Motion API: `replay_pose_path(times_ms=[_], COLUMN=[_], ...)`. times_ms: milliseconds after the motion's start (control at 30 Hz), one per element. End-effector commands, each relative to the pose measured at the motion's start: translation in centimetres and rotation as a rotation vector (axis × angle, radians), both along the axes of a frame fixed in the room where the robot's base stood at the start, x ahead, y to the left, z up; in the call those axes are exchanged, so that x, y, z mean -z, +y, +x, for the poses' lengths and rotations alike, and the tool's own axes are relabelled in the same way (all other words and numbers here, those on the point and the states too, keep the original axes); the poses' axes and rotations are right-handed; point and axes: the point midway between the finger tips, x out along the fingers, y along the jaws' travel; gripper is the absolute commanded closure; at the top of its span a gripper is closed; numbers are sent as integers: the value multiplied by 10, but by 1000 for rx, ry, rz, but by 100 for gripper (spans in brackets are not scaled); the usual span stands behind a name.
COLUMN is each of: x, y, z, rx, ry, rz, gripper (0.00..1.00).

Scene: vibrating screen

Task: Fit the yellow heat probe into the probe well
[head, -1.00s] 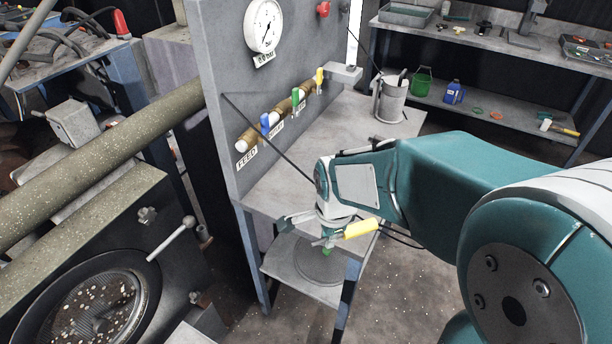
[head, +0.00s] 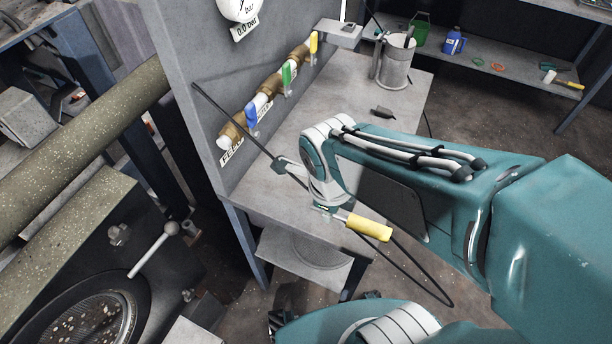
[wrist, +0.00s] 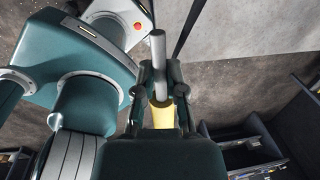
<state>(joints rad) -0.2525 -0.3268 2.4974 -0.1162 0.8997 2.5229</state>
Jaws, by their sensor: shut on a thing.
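The yellow heat probe (head: 368,228) is held in my gripper (head: 328,208), near the front right edge of the grey bench. Its yellow handle points right and slightly down, and a black cable loops below it. In the wrist view my gripper (wrist: 161,88) is shut on the probe, and the probe's grey rod (wrist: 157,47) sticks out beyond the fingers. The fingertips are partly hidden in the head view. I cannot clearly make out the probe well in either view.
The grey bench (head: 345,95) has mostly clear top, with a small dark piece (head: 383,113) and a grey can (head: 397,62). The upright panel (head: 190,45) carries blue, green and yellow valve handles and a small grey box (head: 338,30). A thin dark rod (head: 235,122) crosses before it.

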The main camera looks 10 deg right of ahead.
Motion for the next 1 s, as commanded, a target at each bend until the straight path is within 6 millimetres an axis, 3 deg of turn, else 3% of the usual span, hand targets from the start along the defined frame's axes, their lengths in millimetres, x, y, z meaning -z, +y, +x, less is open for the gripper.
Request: replay_pose_path(times_ms=[233, 733, 1000], x=[5, 41, 77], y=[-2, -14, -19], z=[11, 89, 119], rx=[0, -1, -2], ry=[3, 4, 4], rz=[0, -1, -1], gripper=[100, 100, 100])
